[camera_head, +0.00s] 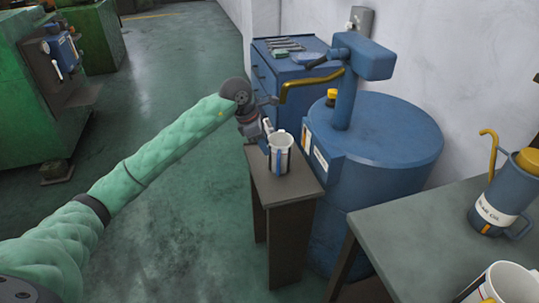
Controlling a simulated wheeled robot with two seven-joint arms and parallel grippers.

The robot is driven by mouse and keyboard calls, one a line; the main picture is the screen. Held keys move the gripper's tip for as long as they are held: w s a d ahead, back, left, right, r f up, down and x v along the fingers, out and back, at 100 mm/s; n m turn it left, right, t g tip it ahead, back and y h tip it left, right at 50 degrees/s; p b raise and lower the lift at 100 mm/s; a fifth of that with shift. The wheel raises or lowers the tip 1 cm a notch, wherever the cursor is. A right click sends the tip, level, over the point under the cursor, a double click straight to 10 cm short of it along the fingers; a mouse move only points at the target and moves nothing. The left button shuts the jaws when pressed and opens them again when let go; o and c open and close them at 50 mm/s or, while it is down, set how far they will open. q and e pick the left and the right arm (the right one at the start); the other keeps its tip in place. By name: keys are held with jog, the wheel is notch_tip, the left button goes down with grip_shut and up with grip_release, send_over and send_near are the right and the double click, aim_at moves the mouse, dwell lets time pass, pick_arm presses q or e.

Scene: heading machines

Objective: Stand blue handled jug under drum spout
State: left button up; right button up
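A white jug with dark markings and a blue handle (281,156) stands upright on a small brown stand (290,187). The brass-coloured drum spout (312,79) reaches left from the pump on the blue drum (385,140). Its downturned end is above the jug in the picture; I cannot tell whether it is directly over the jug's mouth. My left gripper (265,134) is at the jug's upper left side, close to or touching it. Its fingers are small and partly hidden, so its opening and any hold are unclear. My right gripper is out of view.
A grey table (425,228) at right holds a blue oil can with a yellow lid (505,192) and a white vessel (505,285). A blue drawer cabinet (268,75) stands behind. Green machines (40,100) are at left, with open floor between.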

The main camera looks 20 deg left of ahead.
pick_arm(q)
jog(key=shift+v, duration=0.8)
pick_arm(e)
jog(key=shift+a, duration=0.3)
